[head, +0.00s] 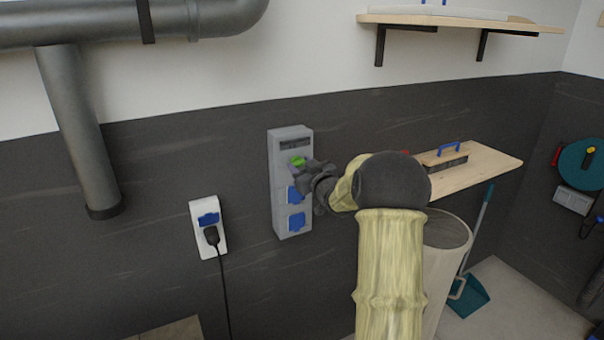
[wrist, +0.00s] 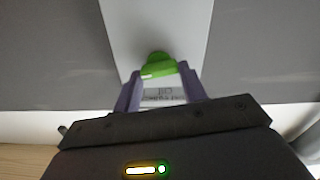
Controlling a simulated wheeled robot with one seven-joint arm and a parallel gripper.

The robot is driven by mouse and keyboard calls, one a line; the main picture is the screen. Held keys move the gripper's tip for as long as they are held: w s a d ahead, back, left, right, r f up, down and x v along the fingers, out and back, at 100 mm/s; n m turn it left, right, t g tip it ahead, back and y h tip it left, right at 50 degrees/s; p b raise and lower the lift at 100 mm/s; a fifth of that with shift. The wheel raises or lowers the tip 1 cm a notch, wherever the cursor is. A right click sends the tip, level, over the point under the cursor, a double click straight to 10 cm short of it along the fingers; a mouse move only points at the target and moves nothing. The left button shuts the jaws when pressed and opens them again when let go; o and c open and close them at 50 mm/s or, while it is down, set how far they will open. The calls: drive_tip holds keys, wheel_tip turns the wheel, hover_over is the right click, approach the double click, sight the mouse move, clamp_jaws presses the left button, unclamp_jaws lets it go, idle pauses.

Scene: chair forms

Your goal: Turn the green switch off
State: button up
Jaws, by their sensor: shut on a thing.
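The green switch (head: 298,161) is on the upper part of a grey wall box (head: 291,138) in the head view. It also shows in the wrist view (wrist: 157,66), between the tips of my fingers. My gripper (head: 304,170) reaches the box from the right. In the wrist view my gripper (wrist: 160,78) has its two fingers on either side of the switch, shut on it. The fingers hide part of the box below the switch. Lettering on the box shows upside down in the wrist view, too blurred to read.
Blue socket covers (head: 296,222) sit below the switch. A white socket (head: 208,228) with a black plug and cable is to the left. A wooden shelf (head: 490,165) with a blue-handled brush (head: 445,158) and a pale bin (head: 446,232) are to the right.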

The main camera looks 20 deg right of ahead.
drive_tip(key=n+b, duration=0.1)
drive_tip(key=b, duration=0.1)
drive_tip(key=n+b, duration=0.2)
drive_tip(key=shift+a+f+b, duration=0.1)
drive_tip(key=shift+f+b, duration=0.25)
drive_tip(key=shift+b, duration=0.05)
drive_tip(key=n+b, duration=0.5)
drive_tip(key=shift+a, duration=0.1)
drive_tip(key=n+b, duration=0.4)
drive_tip(key=shift+f, duration=0.1)
drive_tip(key=shift+n+b, duration=1.4)
drive_tip(key=shift+n, duration=0.5)
drive_tip(key=o, duration=1)
drive_tip(key=shift+r, duration=0.2)
